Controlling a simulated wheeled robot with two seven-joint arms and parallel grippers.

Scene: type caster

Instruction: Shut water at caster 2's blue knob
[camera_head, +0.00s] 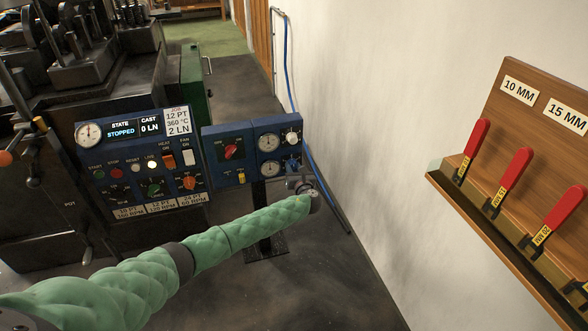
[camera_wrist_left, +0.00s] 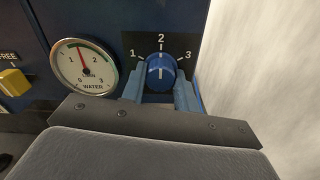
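The blue knob (camera_wrist_left: 161,68) sits on the dark blue panel (camera_wrist_left: 110,22) in the left wrist view. Its white line stands upright toward the 2, between marks 1 and 3. It also shows small in the head view (camera_head: 292,165). My left gripper (camera_wrist_left: 160,84) is at the knob, with one finger on each side of it. The fingers stand apart; whether they touch the knob is hard to tell. In the head view my left gripper (camera_head: 300,181) is just in front of the panel. My right gripper is not in view.
A yellow switch (camera_wrist_left: 14,82) is further left. A white knob (camera_head: 291,136) sits above the blue one. The wall (camera_head: 350,120) is close on the right. A wooden rack (camera_head: 500,195) holds red-handled tools.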

